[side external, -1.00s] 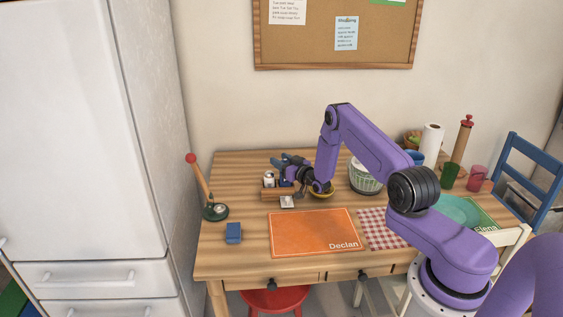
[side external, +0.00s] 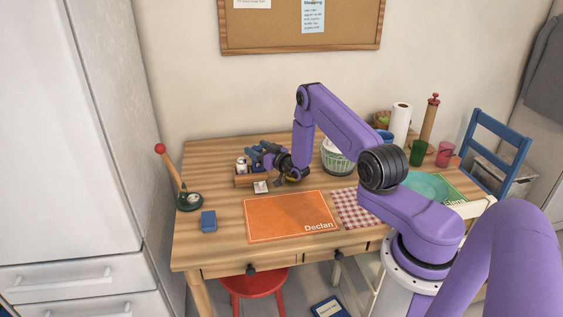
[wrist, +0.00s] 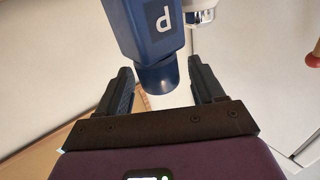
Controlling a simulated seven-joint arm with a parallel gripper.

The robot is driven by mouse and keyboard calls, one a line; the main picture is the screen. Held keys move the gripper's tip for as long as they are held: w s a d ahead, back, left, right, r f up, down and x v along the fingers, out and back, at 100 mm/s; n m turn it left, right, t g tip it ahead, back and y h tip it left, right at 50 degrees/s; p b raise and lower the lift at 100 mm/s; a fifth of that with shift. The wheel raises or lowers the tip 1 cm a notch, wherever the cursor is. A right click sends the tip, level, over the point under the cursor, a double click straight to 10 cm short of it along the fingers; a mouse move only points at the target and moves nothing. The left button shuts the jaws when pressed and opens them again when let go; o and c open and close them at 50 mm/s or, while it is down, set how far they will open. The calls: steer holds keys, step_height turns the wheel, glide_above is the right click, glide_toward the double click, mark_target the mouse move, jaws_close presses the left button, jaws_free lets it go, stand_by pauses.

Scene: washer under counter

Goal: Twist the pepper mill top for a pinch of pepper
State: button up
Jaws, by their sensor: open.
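The pepper mill appears as a dark blue body (wrist: 150,25) with a white "P" label in the wrist view. Its narrower blue end (wrist: 157,78) points towards my palm and lies between my fingers. My gripper (wrist: 160,82) is open, with one finger on each side of this end and visible gaps. In the side view my gripper (side external: 262,156) is above the wooden caddy (side external: 243,182) at the back left of the table. The mill is hard to tell from the blue fingers there.
A silver-topped shaker (wrist: 201,14) is close beside the mill; it also stands in the caddy (side external: 241,165).

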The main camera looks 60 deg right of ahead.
steer(key=s+a, duration=0.2)
steer(key=s, duration=1.2)
steer(key=shift+s+a, duration=0.2)
steer(key=shift+a, duration=0.15)
stand_by(0.3)
